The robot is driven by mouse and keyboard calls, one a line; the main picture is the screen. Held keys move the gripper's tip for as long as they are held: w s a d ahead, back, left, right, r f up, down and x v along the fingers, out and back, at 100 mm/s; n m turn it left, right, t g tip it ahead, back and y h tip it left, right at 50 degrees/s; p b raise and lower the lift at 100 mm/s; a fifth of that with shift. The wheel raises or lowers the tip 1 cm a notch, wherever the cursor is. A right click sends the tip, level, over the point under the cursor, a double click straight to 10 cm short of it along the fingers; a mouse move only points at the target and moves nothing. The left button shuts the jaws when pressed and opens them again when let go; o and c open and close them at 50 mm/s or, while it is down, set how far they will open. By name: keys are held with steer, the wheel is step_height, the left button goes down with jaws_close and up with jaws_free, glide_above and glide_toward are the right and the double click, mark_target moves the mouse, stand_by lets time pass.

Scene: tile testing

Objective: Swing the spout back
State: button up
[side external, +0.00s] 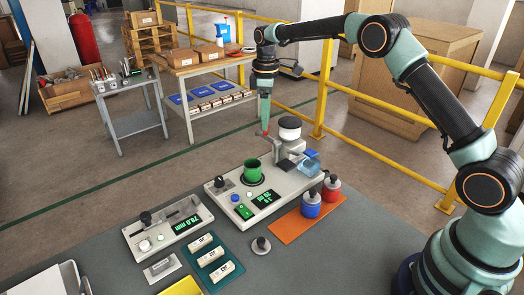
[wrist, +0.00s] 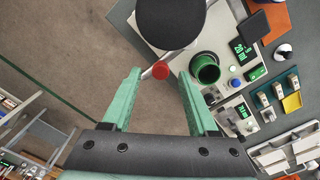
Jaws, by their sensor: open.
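The dosing machine (side external: 222,188) stands on the grey bench, with a green cup (side external: 252,172) on its round plate. A grey spout arm (side external: 262,145) juts from the machine's body beneath the white and black hopper (side external: 290,129). I cannot make out its full shape. A red knob (wrist: 160,70) on a short pale stem shows in the wrist view; the large dark round top beside it is the hopper (wrist: 170,18). The green cup (wrist: 205,68) lies right of the knob. My gripper (side external: 265,124) points down above the machine, open, the knob appearing between its fingertips (wrist: 160,74).
A second device with a green display (side external: 170,226) and a teal tray of labelled blocks (side external: 214,262) are at the front. Red and blue bottles (side external: 311,205) stand on an orange mat (side external: 292,227) to the right. A yellow railing (side external: 323,85) runs behind the bench.

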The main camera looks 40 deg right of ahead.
step_height(320, 180, up, 10)
steer(key=shift+r, duration=0.2)
steer(key=shift+r, duration=0.1)
stand_by(0.3)
steer(key=s+a+r+m+t, duration=0.25)
steer(key=s+r+m, duration=0.4)
steer(key=s, duration=0.65)
steer(key=s+f+m+t, duration=0.2)
steer(key=s+f, duration=0.4)
steer(key=s, duration=0.7)
steer(key=shift+s+f+t, duration=0.15)
steer(key=shift+s+t, duration=0.2)
steer(key=shift+t, duration=0.2)
